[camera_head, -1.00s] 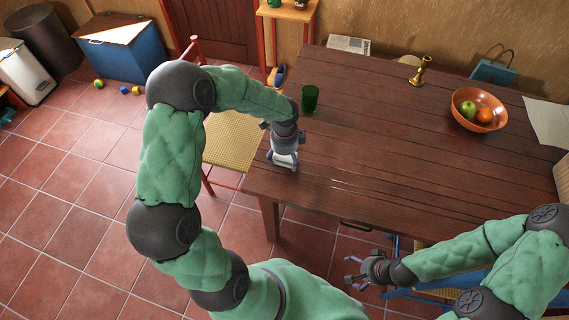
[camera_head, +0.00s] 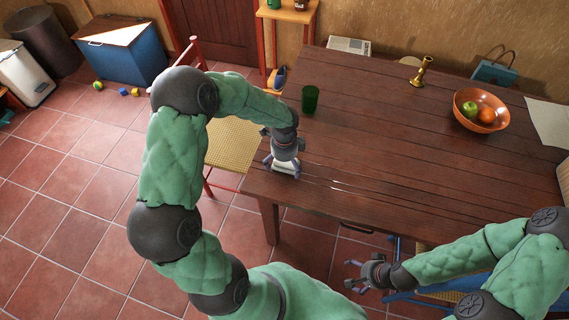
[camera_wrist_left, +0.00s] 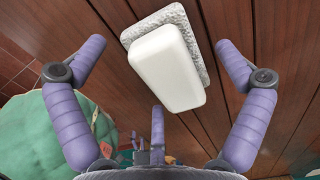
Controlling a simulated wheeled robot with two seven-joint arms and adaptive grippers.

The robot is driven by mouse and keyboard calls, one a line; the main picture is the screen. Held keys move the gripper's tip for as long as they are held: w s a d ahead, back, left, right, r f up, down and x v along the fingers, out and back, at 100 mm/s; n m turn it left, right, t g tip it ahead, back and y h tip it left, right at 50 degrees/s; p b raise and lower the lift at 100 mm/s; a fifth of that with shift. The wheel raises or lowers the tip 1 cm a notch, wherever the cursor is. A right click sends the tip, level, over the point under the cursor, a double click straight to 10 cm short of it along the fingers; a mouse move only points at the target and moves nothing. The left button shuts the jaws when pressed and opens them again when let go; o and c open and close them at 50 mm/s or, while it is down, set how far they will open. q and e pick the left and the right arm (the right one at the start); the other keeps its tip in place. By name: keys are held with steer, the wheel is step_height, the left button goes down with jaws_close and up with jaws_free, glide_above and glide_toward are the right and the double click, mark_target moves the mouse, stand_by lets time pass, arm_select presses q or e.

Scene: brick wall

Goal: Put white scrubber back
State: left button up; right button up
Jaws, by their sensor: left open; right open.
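The white scrubber (camera_wrist_left: 164,65) has a smooth white block on a grey, rough-textured pad. It lies on the wooden table (camera_head: 400,165) near its left front corner. In the head view the scrubber (camera_head: 286,168) is partly hidden under my left gripper (camera_head: 283,160). In the left wrist view my left gripper (camera_wrist_left: 160,65) is open, with its purple fingers spread on either side of the scrubber and apart from it. My right gripper (camera_head: 352,277) is open and empty, in front of the table's front edge and lower than the tabletop.
A green cup (camera_head: 310,99) stands behind my left gripper. A brass candlestick (camera_head: 421,72) and an orange bowl (camera_head: 481,110) with fruit stand further back right. A chair (camera_head: 232,142) is at the table's left edge. The middle of the tabletop is clear.

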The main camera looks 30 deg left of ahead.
arm_select(q)
step_height(320, 180, up, 12)
steer(key=p, duration=0.4)
steer(key=shift+r+p, duration=0.15)
steer(key=shift+p, duration=0.2)
